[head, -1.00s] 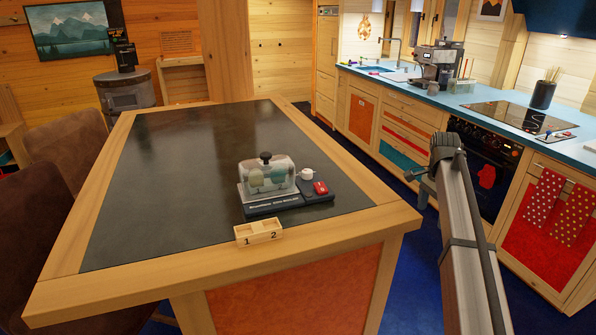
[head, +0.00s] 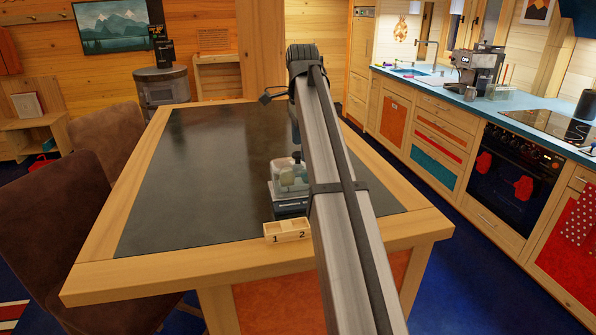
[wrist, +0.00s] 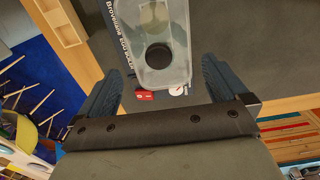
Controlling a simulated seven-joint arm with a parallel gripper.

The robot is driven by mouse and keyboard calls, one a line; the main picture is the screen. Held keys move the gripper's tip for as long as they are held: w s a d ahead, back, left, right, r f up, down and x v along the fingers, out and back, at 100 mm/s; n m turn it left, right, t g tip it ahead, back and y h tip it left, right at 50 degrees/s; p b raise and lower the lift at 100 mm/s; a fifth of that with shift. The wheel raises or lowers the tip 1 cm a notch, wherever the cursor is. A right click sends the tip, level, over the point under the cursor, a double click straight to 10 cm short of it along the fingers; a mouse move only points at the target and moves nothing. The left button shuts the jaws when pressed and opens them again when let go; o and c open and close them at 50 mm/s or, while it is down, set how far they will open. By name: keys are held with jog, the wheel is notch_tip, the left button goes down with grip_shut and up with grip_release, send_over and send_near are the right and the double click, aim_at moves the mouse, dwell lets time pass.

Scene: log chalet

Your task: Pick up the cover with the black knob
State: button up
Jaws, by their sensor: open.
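The clear cover with the black knob (head: 284,177) sits on the dark egg boiler (head: 291,206) on the island. My arm hides its right part in the head view. My gripper (wrist: 160,62) is open and empty, with one dark finger on each side of the cover. The knob lies between the fingertips in the picture; the height gap cannot be told.
A wooden tray marked 1 and 2 (head: 285,230) lies in front of the boiler. A red switch (wrist: 145,96) and a small white cup (wrist: 178,90) are beside the cover. The dark island top (head: 200,190) is clear on the left.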

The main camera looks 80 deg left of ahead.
aim_at(298, 164)
jog(key=shift+s, duration=0.5)
jog(key=shift+s+f, duration=0.1)
jog(key=shift+f, duration=3.5)
jog(key=shift+c, duration=0.3)
jog(key=c, duration=0.6)
